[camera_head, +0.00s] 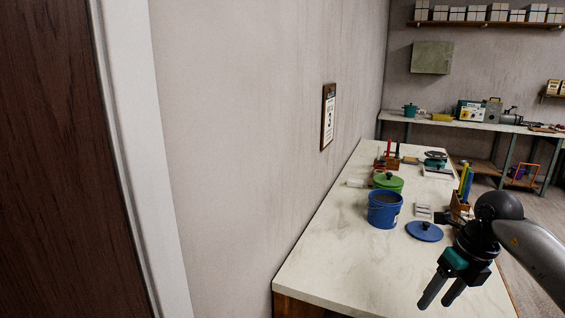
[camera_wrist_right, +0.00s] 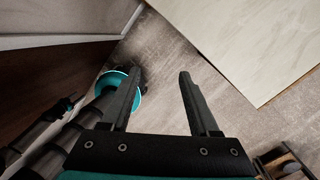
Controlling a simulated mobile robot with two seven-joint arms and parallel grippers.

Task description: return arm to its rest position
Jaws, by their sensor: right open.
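My right gripper (camera_head: 434,293) is in the lower right of the head view, over the near part of the pale worktable (camera_head: 340,265) in the picture. Its dark fingers point down and to the left, apart and empty. In the right wrist view the two fingers (camera_wrist_right: 158,88) are open with only floor between them. The table's corner (camera_wrist_right: 240,40) shows at the upper right there.
A blue pot (camera_head: 384,211) without its lid, a blue lid (camera_head: 424,232) and a green lidded pot (camera_head: 387,182) stand on the table. A wooden holder (camera_head: 459,206) with coloured tools is near my right arm. A wall and a dark door (camera_head: 50,160) are at left.

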